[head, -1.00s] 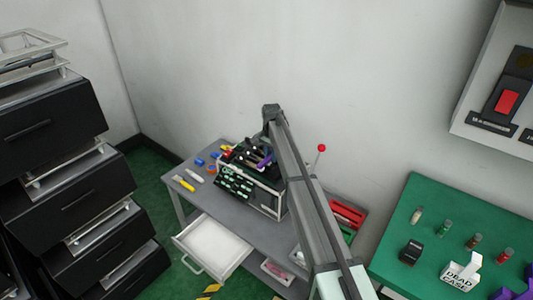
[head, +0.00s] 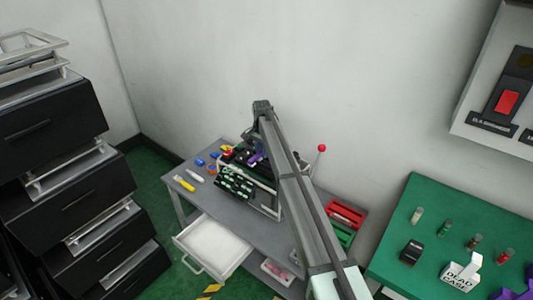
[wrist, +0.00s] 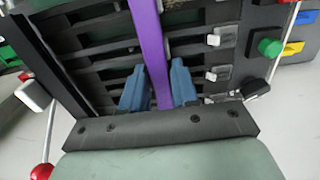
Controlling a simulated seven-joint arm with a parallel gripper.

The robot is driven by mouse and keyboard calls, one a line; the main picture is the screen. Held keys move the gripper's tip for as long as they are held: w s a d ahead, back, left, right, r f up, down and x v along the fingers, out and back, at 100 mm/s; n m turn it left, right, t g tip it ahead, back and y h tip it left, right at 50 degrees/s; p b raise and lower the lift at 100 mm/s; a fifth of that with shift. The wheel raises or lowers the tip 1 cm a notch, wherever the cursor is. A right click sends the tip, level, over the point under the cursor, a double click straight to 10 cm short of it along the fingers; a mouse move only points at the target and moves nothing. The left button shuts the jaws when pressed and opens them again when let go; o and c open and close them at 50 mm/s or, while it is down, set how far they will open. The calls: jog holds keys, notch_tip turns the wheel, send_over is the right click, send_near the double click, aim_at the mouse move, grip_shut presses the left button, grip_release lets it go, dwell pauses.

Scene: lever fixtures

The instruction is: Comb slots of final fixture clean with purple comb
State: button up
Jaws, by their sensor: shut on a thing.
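The purple comb (wrist: 150,45) is held between the blue fingertips of my gripper (wrist: 159,88) in the wrist view. My gripper is shut on it, and the comb extends upward in the picture over a black slotted fixture (wrist: 95,58). The slots are dark horizontal gaps between black bars. I cannot tell whether the comb touches the slots. In the head view a bit of purple (head: 257,160) shows at the fixture (head: 235,184) on the grey table. My arm hides part of the fixture, and the comb's far end is out of the wrist view.
Small white-tipped levers (wrist: 217,73) and a green knob (wrist: 269,48) sit right of the slots. Yellow and white tools (head: 184,183) lie left of the fixture. An open white drawer (head: 213,247) juts out in front.

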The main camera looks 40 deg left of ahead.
jog(key=shift+a, duration=1.5)
jog(key=shift+d, duration=4.8)
jog(key=shift+a, duration=5)
jog(key=shift+d, duration=4.95)
notch_tip(320, 180, up, 8)
jog(key=shift+r, duration=0.25)
